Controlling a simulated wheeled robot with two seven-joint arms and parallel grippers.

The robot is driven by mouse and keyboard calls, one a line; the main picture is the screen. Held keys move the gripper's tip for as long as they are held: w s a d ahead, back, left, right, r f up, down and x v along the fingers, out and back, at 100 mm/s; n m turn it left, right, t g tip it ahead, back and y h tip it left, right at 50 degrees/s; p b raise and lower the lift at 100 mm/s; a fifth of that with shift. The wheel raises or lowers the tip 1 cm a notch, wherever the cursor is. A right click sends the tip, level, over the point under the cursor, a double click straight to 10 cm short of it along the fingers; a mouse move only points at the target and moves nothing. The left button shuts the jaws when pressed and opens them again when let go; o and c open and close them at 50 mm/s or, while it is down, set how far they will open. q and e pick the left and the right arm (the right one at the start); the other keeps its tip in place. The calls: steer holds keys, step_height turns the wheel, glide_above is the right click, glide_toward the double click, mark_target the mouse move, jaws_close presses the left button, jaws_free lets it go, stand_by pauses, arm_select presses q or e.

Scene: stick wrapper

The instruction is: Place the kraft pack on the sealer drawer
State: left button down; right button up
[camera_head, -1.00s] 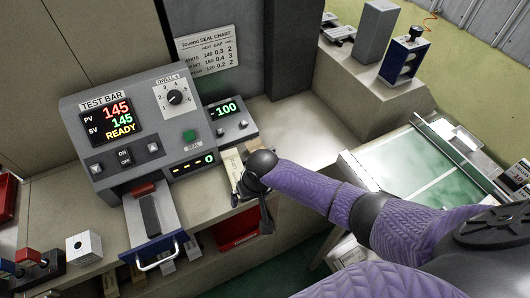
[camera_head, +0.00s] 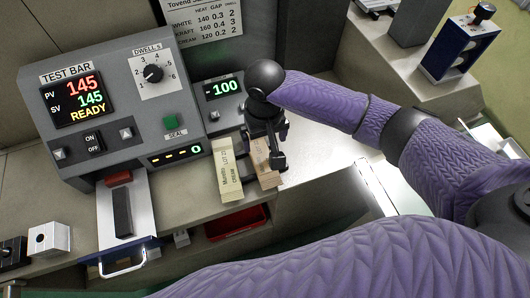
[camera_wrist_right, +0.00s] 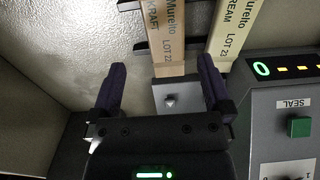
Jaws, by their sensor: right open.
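The sealer drawer (camera_head: 139,205) is pulled out at the left, with a black bar on top and a metal handle. My left gripper is out of view.
The grey sealer (camera_head: 105,112) stands behind the drawer, its display reading READY. A smaller display unit (camera_head: 222,92) stands behind the packs. A red bin (camera_head: 236,222) sits below the bench edge. A white block (camera_head: 49,239) is at the far left.

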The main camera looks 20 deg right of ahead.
mark_target(262, 158)
steer(key=f+b, duration=0.1)
steer(key=f, duration=0.1)
steer(key=f+b, duration=0.1)
steer(key=f, duration=0.4)
steer(key=shift+a+f+b, duration=0.3)
steer(key=shift+b, duration=0.1)
steer(key=shift+r, duration=0.1)
